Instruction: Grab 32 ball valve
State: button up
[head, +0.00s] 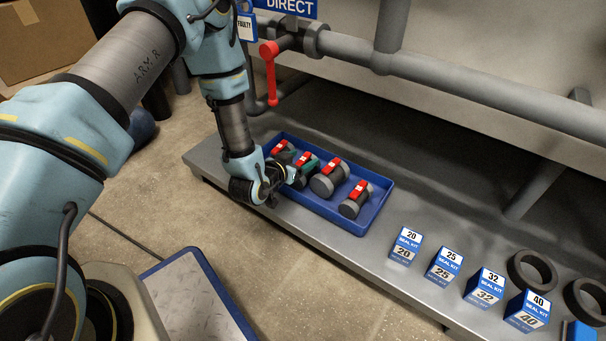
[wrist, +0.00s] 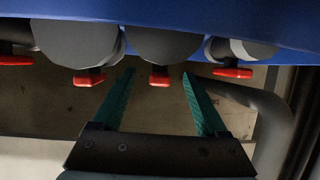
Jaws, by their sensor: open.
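A blue tray (head: 335,222) on the grey bench holds several grey ball valves in a row, each with a red handle. In the head view they run from a valve at the back left (head: 281,150), through a large grey valve (head: 327,183), to a valve at the front right (head: 350,208). I cannot read sizes on them. My gripper (head: 304,167) is at the tray's left part and partly hides the second valve. In the wrist view my gripper (wrist: 158,76) is open, its green fingers apart, with one valve's red handle (wrist: 160,80) showing between the fingertips.
Seal kit boxes marked 20 (head: 405,245), 25 (head: 445,265), 32 (head: 485,287) and 40 (head: 528,311) stand right of the tray. Dark rings (head: 532,270) lie beyond them. A grey pipe (head: 450,85) with a red lever (head: 271,75) runs above the bench.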

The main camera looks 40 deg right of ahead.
aim_at(311, 155)
jog(key=b+x, duration=0.3)
jog(key=x, duration=0.1)
jog(key=shift+d+f, duration=0.3)
jog(key=shift+f, duration=0.05)
jog(key=shift+w+d, duration=0.1)
jog(key=shift+d, duration=0.2)
jog(key=c, duration=1.2)
